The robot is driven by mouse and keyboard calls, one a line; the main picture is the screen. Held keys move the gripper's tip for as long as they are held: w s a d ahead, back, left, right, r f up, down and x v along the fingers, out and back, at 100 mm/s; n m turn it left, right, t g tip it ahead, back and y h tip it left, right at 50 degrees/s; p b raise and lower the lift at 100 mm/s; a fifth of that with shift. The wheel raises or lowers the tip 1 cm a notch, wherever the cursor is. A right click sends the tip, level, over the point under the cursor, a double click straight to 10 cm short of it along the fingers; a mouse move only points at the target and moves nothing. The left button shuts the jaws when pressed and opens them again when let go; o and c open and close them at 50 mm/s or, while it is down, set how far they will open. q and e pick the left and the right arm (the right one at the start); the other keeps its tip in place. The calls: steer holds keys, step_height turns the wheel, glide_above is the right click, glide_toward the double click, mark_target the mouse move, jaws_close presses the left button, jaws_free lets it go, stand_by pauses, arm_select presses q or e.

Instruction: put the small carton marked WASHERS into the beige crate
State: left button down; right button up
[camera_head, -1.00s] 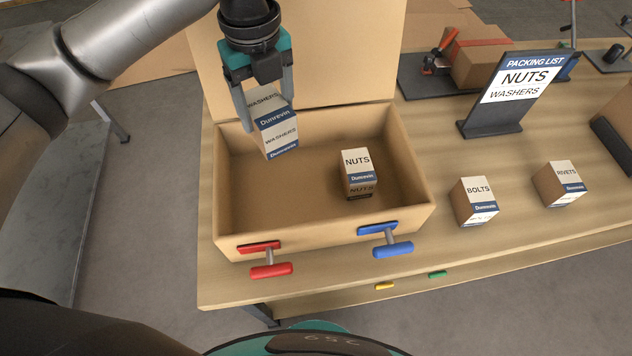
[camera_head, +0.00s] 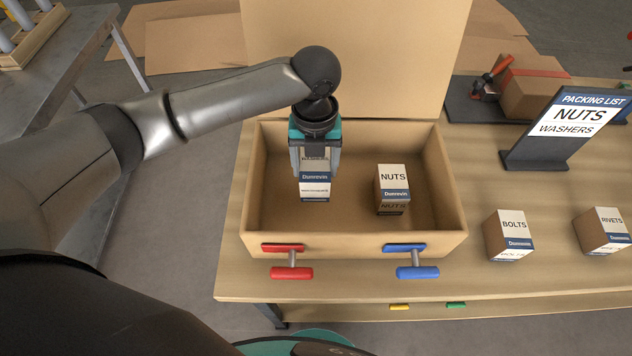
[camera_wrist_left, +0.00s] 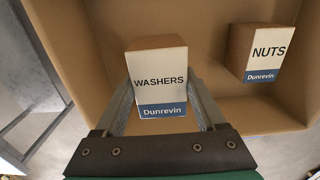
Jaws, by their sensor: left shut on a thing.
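The WASHERS carton (camera_head: 315,187) is a small box with a white label and a blue Dunrevin band. My left gripper (camera_head: 316,172) is shut on it and holds it inside the left half of the beige crate (camera_head: 350,246). In the left wrist view the carton (camera_wrist_left: 158,82) sits upright between the two fingers (camera_wrist_left: 160,108). I cannot tell whether its underside touches the crate floor. The crate is open, with its lid (camera_head: 355,60) raised at the back. My right gripper is not in view.
The NUTS carton (camera_head: 393,184) stands in the crate, to the right of the WASHERS carton with a gap between. BOLTS (camera_head: 508,236) and RIVETS (camera_head: 602,232) cartons stand on the table right of the crate. A packing list sign (camera_head: 568,125) is behind them. Red (camera_head: 291,272) and blue (camera_head: 417,272) handles stick out in front.

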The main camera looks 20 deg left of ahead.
mark_target(315, 163)
arm_select(q)
steer(key=shift+f+b, duration=0.35)
steer(key=shift+f, duration=2.55)
steer(key=shift+f, duration=0.1)
steer(key=shift+f, duration=0.1)
jaws_free()
step_height(315, 163, up, 12)
steer(key=shift+r+p, duration=0.2)
steer(key=shift+p, duration=0.65)
